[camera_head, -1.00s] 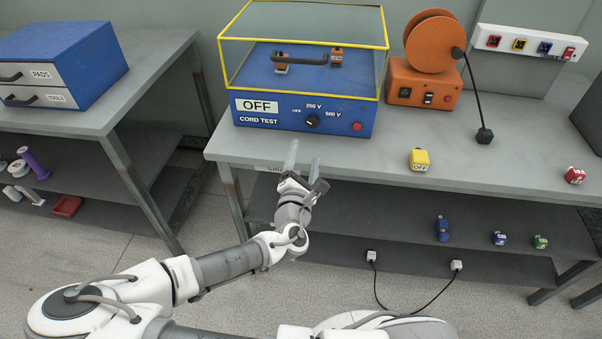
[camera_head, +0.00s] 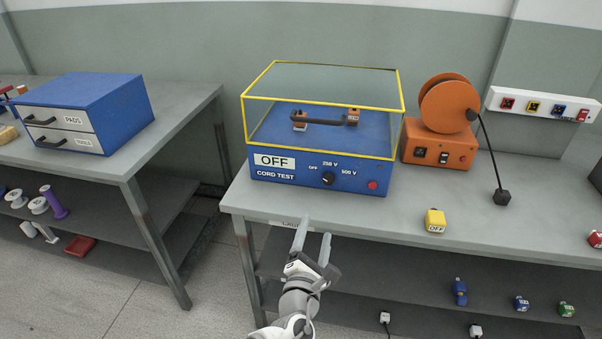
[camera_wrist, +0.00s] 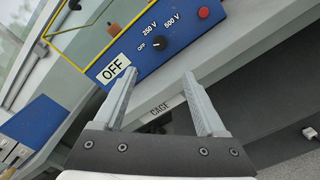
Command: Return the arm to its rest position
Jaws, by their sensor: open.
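My gripper (camera_head: 315,243) is open and empty, in front of the table's front edge and below the cord test box. Its two fingers point up toward the box. In the wrist view my gripper (camera_wrist: 155,95) shows both fingers apart with nothing between them. The blue cord test box (camera_head: 330,180) stands on the table behind it, with an OFF sign, a black knob and a red button. Its yellow-framed clear cage is down over a black handle. The box also shows in the wrist view (camera_wrist: 185,35), tilted. The rest of my arm is mostly out of view.
The grey table (camera_head: 400,215) holds an orange reel unit (camera_head: 440,145), a black plug (camera_head: 502,198) and a yellow tagged block (camera_head: 435,221). Its lower shelf (camera_head: 400,275) lies beyond my gripper. A blue drawer cabinet (camera_head: 90,110) stands on the left bench. Open floor lies between the benches.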

